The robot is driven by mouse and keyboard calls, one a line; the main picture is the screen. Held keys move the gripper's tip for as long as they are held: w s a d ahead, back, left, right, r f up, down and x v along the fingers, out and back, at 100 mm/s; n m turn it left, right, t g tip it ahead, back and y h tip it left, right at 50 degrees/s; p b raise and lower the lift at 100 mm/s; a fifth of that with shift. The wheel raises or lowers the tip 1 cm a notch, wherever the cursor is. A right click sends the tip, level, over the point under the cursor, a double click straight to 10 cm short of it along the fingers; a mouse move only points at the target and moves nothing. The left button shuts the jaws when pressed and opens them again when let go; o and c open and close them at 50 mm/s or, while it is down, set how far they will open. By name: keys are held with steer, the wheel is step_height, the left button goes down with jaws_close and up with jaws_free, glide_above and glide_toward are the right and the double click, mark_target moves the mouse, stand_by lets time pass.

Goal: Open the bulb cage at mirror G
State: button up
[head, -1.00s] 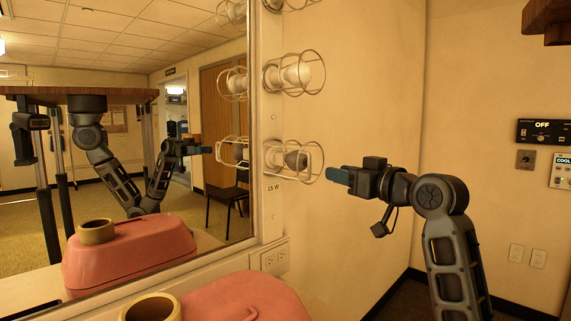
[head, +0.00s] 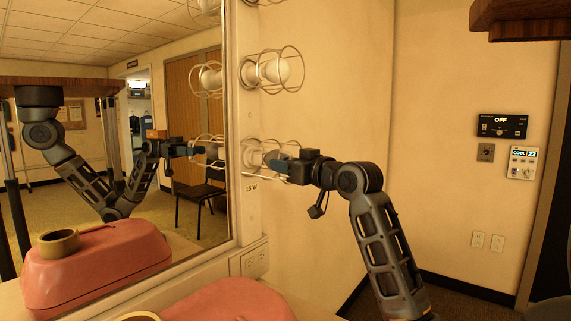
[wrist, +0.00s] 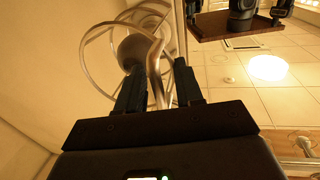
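The bulb cage (head: 247,146), a rounded wire guard around a pale bulb (head: 256,158), is the lowest on the light strip at the mirror's right edge, above a "15 W" label. No letter G is readable. My gripper (head: 272,160) is at the cage's right end, its blue fingers overlapping the wires. In the wrist view, the cage wires (wrist: 97,62) and bulb (wrist: 135,48) are beyond my gripper (wrist: 160,66). Its fingers are apart, with a metal bar of the cage (wrist: 155,78) showing between them. I cannot tell whether they touch it. The latch is not clear.
Another caged bulb (head: 270,70) is above. The mirror (head: 130,50) stands left, reflecting my arm. A pink case (head: 230,302) and tan ring (head: 136,317) are below. A wall panel reads "OFF" (head: 502,125). A wooden shelf (head: 518,18) overhangs at upper right.

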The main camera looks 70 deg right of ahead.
jaws_close()
stand_by(0.3)
stand_by(0.4)
